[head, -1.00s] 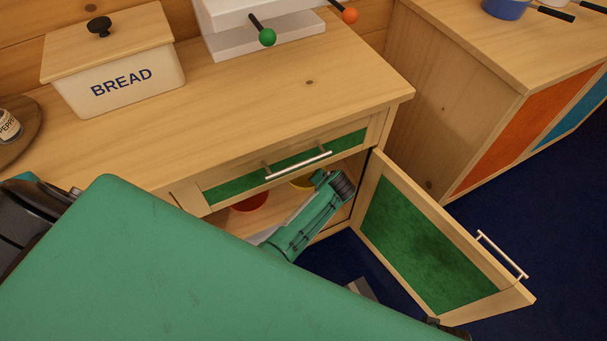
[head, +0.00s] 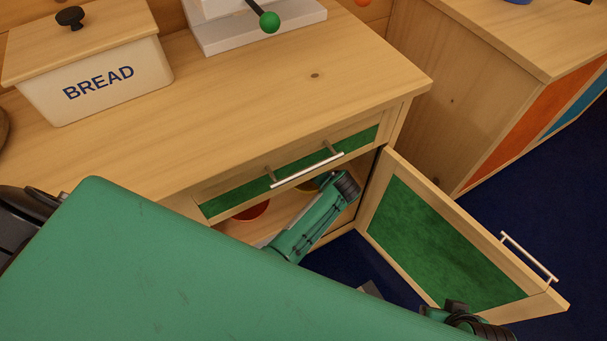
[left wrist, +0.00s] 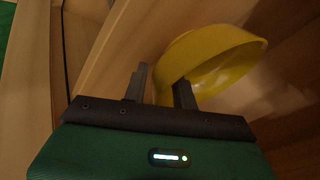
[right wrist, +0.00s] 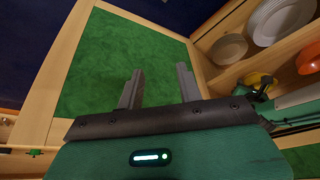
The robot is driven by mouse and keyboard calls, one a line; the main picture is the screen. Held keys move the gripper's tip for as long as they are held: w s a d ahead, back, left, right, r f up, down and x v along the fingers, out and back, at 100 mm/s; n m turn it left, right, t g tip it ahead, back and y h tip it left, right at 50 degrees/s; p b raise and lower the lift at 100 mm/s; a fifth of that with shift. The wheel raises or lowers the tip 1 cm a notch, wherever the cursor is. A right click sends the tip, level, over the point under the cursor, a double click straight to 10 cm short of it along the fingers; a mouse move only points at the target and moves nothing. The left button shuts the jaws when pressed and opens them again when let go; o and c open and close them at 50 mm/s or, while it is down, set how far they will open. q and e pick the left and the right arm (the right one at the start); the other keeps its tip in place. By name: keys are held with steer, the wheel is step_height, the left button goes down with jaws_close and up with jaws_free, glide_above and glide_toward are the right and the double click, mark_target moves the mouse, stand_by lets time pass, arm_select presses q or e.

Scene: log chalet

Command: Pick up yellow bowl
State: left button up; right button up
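The yellow bowl (left wrist: 215,60) is inside the open cabinet, close to my left gripper (left wrist: 161,76) in the left wrist view. The left fingers are apart. The bowl's near side shows between and beyond them, and the right-hand finger overlaps its edge; I cannot tell whether they touch. In the head view only a dim bit of the yellow bowl (head: 310,185) shows below the drawer, and my left gripper is hidden. The right wrist view shows the bowl (right wrist: 258,79) beside my left arm. My right gripper (right wrist: 160,70) is open and empty, facing the green door panel.
The cabinet door (head: 440,245) stands open to the right. An orange-red bowl (head: 252,210) sits left of the yellow one. White plates (right wrist: 280,18) and a pale bowl (right wrist: 229,47) stand on another shelf. The closed drawer (head: 290,175) and counter (head: 250,100) are above.

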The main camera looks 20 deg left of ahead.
arm_select(q)
steer(key=shift+w+f, duration=0.1)
steer(key=shift+f, duration=0.25)
steer(key=shift+w+a, duration=0.1)
steer(key=shift+r, duration=0.1)
arm_select(e)
steer(key=shift+w+a+r, duration=0.15)
steer(key=shift+a+r, duration=0.25)
steer(key=shift+r, duration=0.15)
arm_select(q)
jaws_close()
steer(key=shift+r, duration=0.1)
